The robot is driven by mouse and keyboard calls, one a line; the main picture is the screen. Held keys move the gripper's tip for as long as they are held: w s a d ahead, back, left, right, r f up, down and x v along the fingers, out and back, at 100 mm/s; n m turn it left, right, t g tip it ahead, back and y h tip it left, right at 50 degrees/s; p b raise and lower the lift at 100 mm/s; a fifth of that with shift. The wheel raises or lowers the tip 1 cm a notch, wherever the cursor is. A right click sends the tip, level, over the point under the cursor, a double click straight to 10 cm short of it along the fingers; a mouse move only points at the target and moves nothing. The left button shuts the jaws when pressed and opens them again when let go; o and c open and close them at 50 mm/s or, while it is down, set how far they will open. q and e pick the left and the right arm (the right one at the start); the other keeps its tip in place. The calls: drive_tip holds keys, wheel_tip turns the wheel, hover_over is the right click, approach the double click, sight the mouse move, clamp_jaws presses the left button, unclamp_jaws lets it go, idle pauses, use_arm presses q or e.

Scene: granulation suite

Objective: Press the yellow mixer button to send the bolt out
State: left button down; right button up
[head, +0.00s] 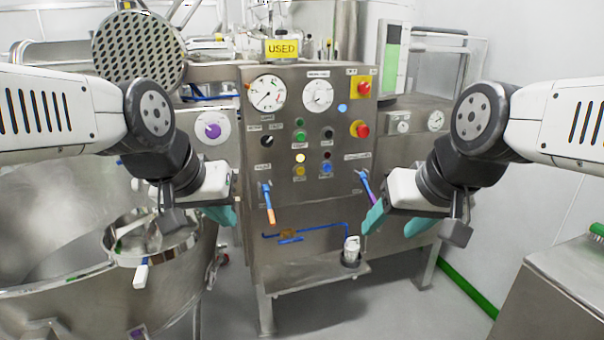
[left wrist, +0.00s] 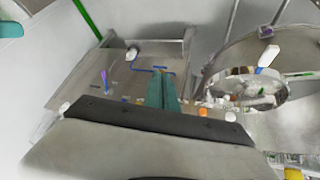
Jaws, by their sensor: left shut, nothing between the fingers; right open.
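A yellow button (head: 300,158) glows on the steel control panel (head: 345,205), below a green button (head: 299,136) and left of a blue one (head: 326,168). My left gripper (head: 232,222) has teal fingers and is left of and below the yellow button, apart from it. In the left wrist view its fingers (left wrist: 162,90) are shut together with nothing between them. My right gripper (head: 370,220) is open and empty, right of and below the buttons. I cannot make out a bolt in either view.
Two red buttons (head: 363,88) on yellow plates sit at the panel's upper right. Blue-and-orange (head: 268,205) and purple (head: 367,187) levers stick out below. A large steel bowl (head: 50,285) with a round pan (head: 125,254) stands left. A steel cabinet (head: 560,285) stands right.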

sight(300, 171)
use_arm(q)
drive_tip(key=w+d+f+n+t, duration=0.1)
drive_tip(key=w+d+t, duration=0.15)
drive_tip(key=w, duration=1.15)
drive_tip(key=w+d+f+n+t, duration=0.1)
drive_tip(key=w+d+t, duration=0.15)
drive_tip(key=w, duration=1.15)
drive_tip(key=w+d+f+n+t+h, duration=0.2)
drive_tip(key=w+d+f+t+h, duration=0.3)
drive_tip(key=w+d+f, duration=0.5)
wheel_tip(300, 171, down, 3)
drive_tip(key=shift+w+f+n+h, duration=0.1)
drive_tip(key=shift+w+n+h, duration=0.2)
drive_tip(key=shift+w+h, duration=0.45)
drive_tip(key=shift+w+a, duration=0.45)
drive_tip(key=shift+w, duration=0.95)
drive_tip(key=shift+w+a, duration=0.4)
drive_tip(key=shift+w, duration=0.95)
drive_tip(key=shift+w+a, duration=0.45)
drive_tip(key=shift+w, duration=0.95)
drive_tip(key=shift+w+a, duration=0.1)
drive_tip(key=shift+w, duration=0.3)
